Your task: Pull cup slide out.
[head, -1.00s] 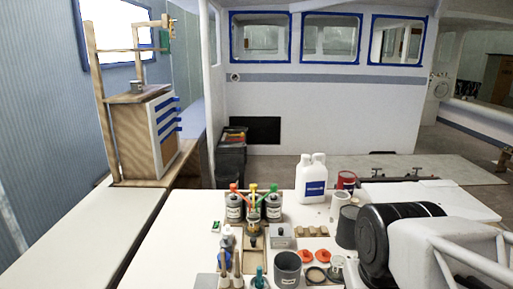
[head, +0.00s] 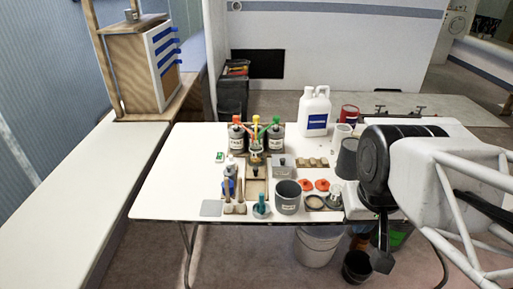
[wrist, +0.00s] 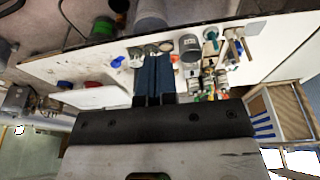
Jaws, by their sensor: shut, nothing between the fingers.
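The cup slide (head: 255,172) looks like a small wooden piece running forward from a stand with three grey canisters (head: 256,138) that have red, yellow and green tops. A small cup-like part (head: 256,159) sits at its back, under the taps. I cannot tell how far the slide sticks out. My gripper shows in the wrist view (wrist: 155,98), its two dark fingers shut together and empty. In the head view its dark end (head: 381,261) hangs at the table's front right, well apart from the slide.
A grey cup (head: 287,203), orange lids (head: 314,185) and a teal-handled tool (head: 261,207) stand in front and right of the slide. A white jug (head: 315,110) is behind. A dark grey cup (head: 348,158) stands near my arm. The table's left part is clear.

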